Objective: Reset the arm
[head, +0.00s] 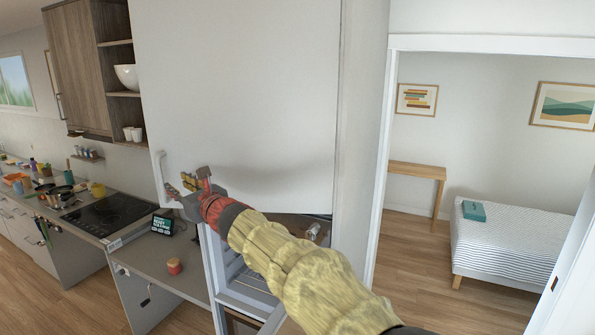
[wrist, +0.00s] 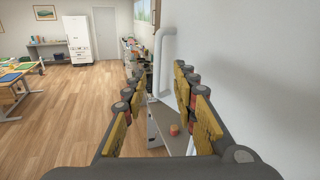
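My arm reaches from the lower right of the head view, and my gripper (head: 184,183) is close to the edge of a large white panel (head: 240,90). In the wrist view my gripper (wrist: 160,88) is open, with its padded fingers well apart and nothing visibly held. A white bar handle (head: 160,176) is on the panel's left edge, just left of the fingertips. In the wrist view the handle (wrist: 161,60) shows between and beyond the fingers; I cannot tell whether they touch it.
Below is a grey counter with a red-and-tan object (head: 174,266) and a small dark display (head: 162,225). A black hob (head: 108,213) is at left. A bed (head: 510,240) stands through the doorway at right. In the wrist view, open wooden floor (wrist: 75,105) lies left.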

